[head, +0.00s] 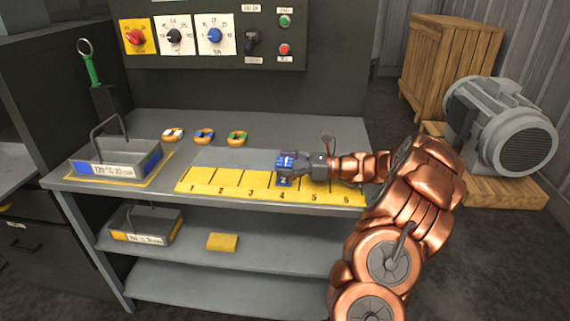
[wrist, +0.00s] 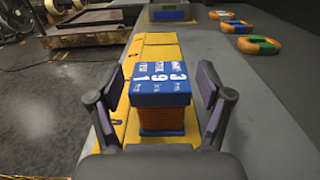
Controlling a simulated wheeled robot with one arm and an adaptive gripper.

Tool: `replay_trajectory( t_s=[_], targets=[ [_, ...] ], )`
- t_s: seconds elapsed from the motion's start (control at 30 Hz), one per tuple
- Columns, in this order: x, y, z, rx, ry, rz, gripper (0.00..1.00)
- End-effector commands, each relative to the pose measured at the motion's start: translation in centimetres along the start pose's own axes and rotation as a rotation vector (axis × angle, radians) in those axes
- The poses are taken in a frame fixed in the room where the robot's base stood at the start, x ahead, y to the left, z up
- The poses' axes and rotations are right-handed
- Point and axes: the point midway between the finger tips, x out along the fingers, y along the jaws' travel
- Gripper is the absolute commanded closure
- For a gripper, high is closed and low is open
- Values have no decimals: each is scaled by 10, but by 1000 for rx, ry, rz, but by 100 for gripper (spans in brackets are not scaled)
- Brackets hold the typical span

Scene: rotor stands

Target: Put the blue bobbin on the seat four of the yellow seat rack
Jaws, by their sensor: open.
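The blue bobbin (head: 286,162) has a blue top with white lettering and orange winding below, seen in the wrist view (wrist: 160,88). It stands upright at seat four of the yellow seat rack (head: 230,180), just behind the printed 4. My gripper (head: 292,168) is open around the bobbin. In the wrist view its two fingers (wrist: 160,95) are on either side, with a visible gap at each side. The bobbin's lower end is partly hidden, so I cannot tell exactly how it meets the seat. Seats one, two and three look empty.
Three ring-shaped parts (head: 205,136) lie behind the rack. A labelled tray with a handle (head: 117,165) stands at the bench's left. A second tray (head: 146,228) and a yellow block (head: 222,242) are on the shelf below. A control panel (head: 210,80) rises behind.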

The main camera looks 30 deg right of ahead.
Motion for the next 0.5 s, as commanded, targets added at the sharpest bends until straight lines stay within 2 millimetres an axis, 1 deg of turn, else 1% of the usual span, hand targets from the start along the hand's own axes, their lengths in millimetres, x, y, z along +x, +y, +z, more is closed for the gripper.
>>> replay_trajectory(
  t_s=[0.3, 0.37, 0.5],
  targets=[
    [0, 0, 3, -1, 1, 0, 21],
    [-6, -1, 3, -2, 0, -2, 21],
    [-29, -2, 2, -2, 2, -7, 21]
  ],
)
